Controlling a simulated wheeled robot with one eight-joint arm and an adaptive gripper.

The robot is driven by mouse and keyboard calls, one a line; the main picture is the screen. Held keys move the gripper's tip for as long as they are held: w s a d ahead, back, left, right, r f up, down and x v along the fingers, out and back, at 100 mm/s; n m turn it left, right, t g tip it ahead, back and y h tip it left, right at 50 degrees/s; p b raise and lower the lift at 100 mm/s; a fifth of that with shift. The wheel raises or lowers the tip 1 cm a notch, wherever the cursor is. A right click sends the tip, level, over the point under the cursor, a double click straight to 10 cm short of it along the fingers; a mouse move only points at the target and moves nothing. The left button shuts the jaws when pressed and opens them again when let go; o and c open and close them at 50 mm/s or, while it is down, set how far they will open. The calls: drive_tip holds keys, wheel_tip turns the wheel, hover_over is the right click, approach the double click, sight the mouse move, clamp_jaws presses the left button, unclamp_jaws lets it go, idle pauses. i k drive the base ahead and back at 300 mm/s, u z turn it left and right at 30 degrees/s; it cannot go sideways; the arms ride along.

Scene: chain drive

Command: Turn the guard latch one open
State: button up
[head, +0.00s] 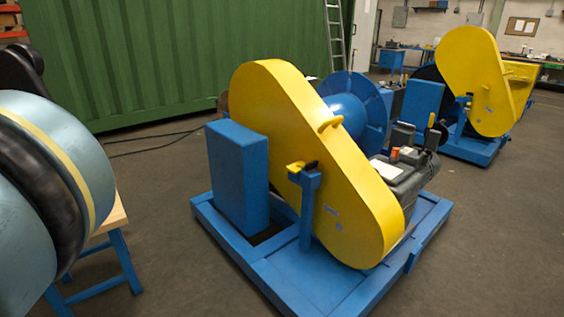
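A large yellow chain guard (300,130) stands closed over the drive on a blue base frame (318,283). A blue post (308,210) rises in front of the guard. At its top is a small latch (297,167) with a yellow part and a dark knob-like end, lying against or close to the guard face. I cannot tell from here exactly how the latch is turned. A yellow handle (331,124) sits on the guard above the latch. My arm fills the left edge, well away from the guard. My gripper is not in view.
A blue block (237,175) stands left of the post, close to the latch. A grey motor (408,175) sits behind the guard. A wooden-topped blue table (112,217) is partly hidden by my arm. A second yellow-guarded machine (472,80) stands back right. Floor in front is clear.

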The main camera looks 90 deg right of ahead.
sight(309, 167)
drive_tip(key=z, duration=0.05)
drive_tip(key=i, duration=0.65)
drive_tip(key=z, duration=4.15)
drive_tip(key=i, duration=1)
drive_tip(key=u, duration=0.3)
